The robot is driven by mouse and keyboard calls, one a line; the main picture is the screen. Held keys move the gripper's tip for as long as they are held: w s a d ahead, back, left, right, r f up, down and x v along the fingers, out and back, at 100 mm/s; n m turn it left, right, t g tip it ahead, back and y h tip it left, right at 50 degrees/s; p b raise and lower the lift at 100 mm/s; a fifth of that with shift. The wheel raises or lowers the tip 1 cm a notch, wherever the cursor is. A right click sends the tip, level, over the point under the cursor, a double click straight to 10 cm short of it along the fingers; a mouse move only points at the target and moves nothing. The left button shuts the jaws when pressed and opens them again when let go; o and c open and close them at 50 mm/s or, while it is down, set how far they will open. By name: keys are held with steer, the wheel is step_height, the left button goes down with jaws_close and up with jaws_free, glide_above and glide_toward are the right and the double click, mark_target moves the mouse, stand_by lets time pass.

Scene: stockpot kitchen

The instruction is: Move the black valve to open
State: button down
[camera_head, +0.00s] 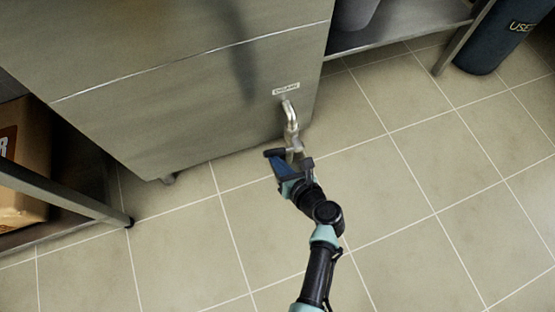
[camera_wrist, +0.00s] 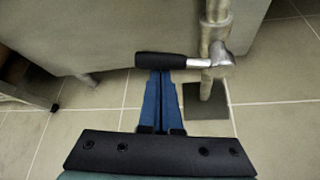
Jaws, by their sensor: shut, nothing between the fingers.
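The black valve handle (camera_wrist: 166,61) is a lever on a metal drain pipe (camera_wrist: 214,35). In the wrist view it points left, crosswise to the pipe. The handle also shows in the head view (camera_head: 274,153), low on the front of the metal cabinet. My gripper (camera_wrist: 160,75) has its blue fingers together, with nothing between them. Its tips are right at the handle's near side, around the middle of the black grip. I cannot tell whether they touch it. In the head view my gripper (camera_head: 277,163) is just below the handle.
The pipe comes out of a large metal cabinet (camera_head: 190,90) under a small label (camera_head: 286,89). A dark square (camera_wrist: 206,101) lies on the floor below the pipe. A shelf with a box (camera_head: 25,165) stands left, and a dark cylinder (camera_head: 490,45) stands right. The tiled floor is otherwise clear.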

mark_target(301, 145)
steer(key=shift+d+r+m+y+p, duration=0.1)
steer(key=shift+r+m+y+p, duration=0.3)
steer(key=shift+p, duration=0.3)
steer(key=shift+w+d+r+m+y+p, duration=0.1)
steer(key=shift+d+r+m+y+p, duration=0.15)
steer(key=shift+r+p, duration=0.2)
steer(key=shift+w+r+m+y+p, duration=0.1)
steer(key=shift+r+m+y+p, duration=0.05)
steer(key=shift+r+m+p, duration=0.3)
steer(key=d+r+m+y+b, duration=0.1)
steer(key=m, duration=0.1)
steer(key=w+d+r+m+y+b, duration=0.1)
steer(key=d+m+y, duration=0.1)
steer(key=d+r+m+y+b, duration=0.1)
steer(key=m+y, duration=0.1)
steer(key=shift+w+d+t+b, duration=0.15)
steer(key=shift+t+b, duration=0.2)
steer(key=shift+t, duration=0.05)
steer(key=shift+w+d+r+m+y, duration=0.1)
steer(key=shift+d+r+m+y, duration=0.1)
steer(key=shift+d+m+y, duration=0.15)
steer(key=shift+d, duration=0.1)
